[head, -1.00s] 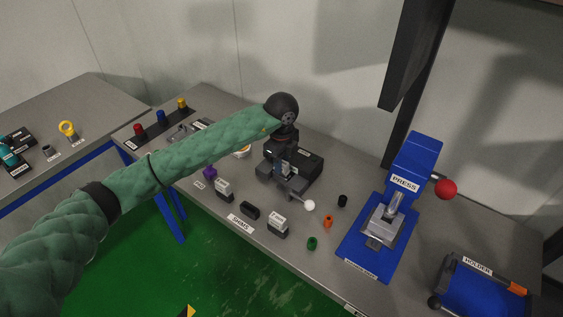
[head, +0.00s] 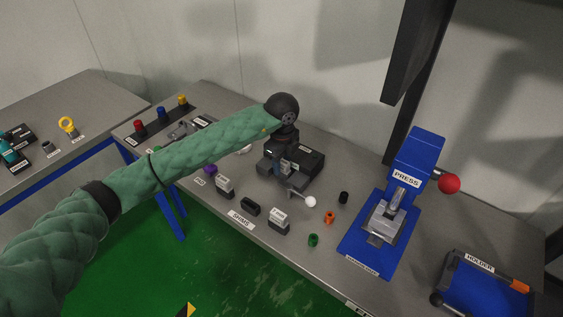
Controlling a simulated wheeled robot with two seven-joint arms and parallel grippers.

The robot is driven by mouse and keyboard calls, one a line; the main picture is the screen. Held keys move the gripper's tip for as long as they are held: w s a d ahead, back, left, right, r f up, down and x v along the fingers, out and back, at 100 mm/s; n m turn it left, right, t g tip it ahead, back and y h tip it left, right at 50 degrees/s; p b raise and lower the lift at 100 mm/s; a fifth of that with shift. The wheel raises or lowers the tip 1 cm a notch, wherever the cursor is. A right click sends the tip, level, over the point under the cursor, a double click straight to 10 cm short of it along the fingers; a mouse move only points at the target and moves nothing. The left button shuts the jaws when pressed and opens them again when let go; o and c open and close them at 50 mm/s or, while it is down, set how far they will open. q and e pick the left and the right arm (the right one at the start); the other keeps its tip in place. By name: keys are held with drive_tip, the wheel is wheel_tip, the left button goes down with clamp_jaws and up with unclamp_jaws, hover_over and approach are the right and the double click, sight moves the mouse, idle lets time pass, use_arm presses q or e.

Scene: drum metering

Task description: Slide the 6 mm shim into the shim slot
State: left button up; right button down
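My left arm reaches in from the left, and its gripper (head: 284,168) points down at a black fixture (head: 311,160) with a white-knobbed lever (head: 310,201). The fingers are small and dark against the fixture, so I cannot tell whether they are open or hold a shim. Near the SHIMS label (head: 241,219) stand a pale-topped shim block (head: 225,187), a black block (head: 250,207) and another pale-topped block (head: 280,221). Their sizes are unreadable. I cannot make out the shim slot at the fixture. My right gripper is not in view.
A blue press (head: 385,220) with a red knob stands right of the fixture. A blue holder (head: 482,288) is at the lower right. Small black (head: 343,198), orange (head: 329,217) and green (head: 313,240) cylinders stand between fixture and press. Red, blue and yellow pegs are back left.

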use_arm(q)
drive_tip(key=shift+w+r, duration=0.15)
drive_tip(key=shift+r, duration=0.15)
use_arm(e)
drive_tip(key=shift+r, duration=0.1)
